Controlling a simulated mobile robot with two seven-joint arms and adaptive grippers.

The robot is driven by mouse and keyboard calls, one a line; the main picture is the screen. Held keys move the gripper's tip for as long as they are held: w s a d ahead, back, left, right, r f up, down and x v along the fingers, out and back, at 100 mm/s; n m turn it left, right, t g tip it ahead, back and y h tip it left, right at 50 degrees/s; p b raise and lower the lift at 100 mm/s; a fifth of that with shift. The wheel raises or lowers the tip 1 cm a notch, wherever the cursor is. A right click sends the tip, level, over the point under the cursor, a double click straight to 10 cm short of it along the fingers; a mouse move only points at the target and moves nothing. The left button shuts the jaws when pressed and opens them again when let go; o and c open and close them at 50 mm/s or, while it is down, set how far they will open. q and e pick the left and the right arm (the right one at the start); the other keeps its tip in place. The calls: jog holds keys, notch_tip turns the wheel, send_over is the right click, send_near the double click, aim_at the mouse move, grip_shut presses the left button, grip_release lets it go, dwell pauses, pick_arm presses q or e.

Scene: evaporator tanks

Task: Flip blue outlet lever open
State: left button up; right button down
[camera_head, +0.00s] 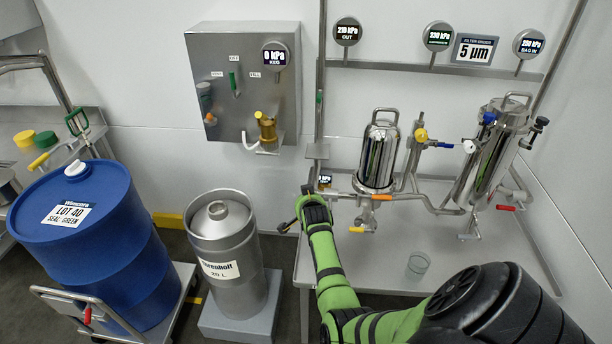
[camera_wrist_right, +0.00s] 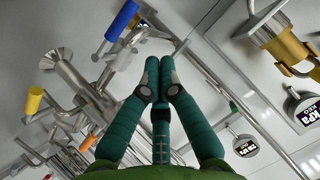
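My right gripper (camera_head: 308,200) is at the left end of the pipe run above the table in the head view. In the right wrist view its green fingers (camera_wrist_right: 163,72) are pressed together at the tips, with nothing seen between them. A blue lever handle (camera_wrist_right: 125,15) shows at the upper left of that view, apart from the fingers. I cannot make out this lever near my gripper in the head view; the gripper may hide it. Another blue handle (camera_head: 488,117) sits on the right-hand steel housing (camera_head: 480,165). My left gripper is not in view.
A steel filter housing (camera_head: 378,155) stands right of the gripper, with orange (camera_head: 357,229) and yellow (camera_head: 382,197) levers below. A steel keg (camera_head: 225,240) and blue drum (camera_head: 90,225) stand left. A wall panel (camera_head: 240,80) hangs behind.

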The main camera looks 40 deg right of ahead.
jog(key=shift+w+a+v, duration=0.15)
jog(key=shift+v, duration=1.2)
jog(key=shift+w+a+v, duration=0.15)
jog(key=shift+v, duration=1.2)
jog(key=shift+r, duration=0.15)
jog(key=s+a+f+n+g+y, duration=0.1)
jog(key=s+a+f+n+y, duration=0.25)
jog(key=f, duration=0.55)
jog(key=s+a+f+n+g, duration=0.1)
jog(key=s+a+f+n, duration=0.1)
jog(key=s+a+f, duration=0.45)
jog(key=s+a+f+n+g+y, duration=0.1)
jog(key=s+a+f+n, duration=0.15)
jog(key=a+f, duration=0.55)
jog(key=s+a+f+n+g, duration=0.2)
jog(key=s+f, duration=0.3)
jog(key=s, duration=0.6)
jog(key=s+a+f+n+g+y, duration=0.1)
jog(key=s+f, duration=0.4)
jog(key=s, duration=0.6)
jog(key=s+a+f+n+g+y, duration=0.1)
jog(key=s+f, duration=0.4)
jog(key=s, duration=0.7)
jog(key=shift+a+f+n+g, duration=0.4)
jog(key=shift+a+n+g, duration=0.4)
jog(key=shift+a+n, duration=0.45)
jog(key=shift+y, duration=0.25)
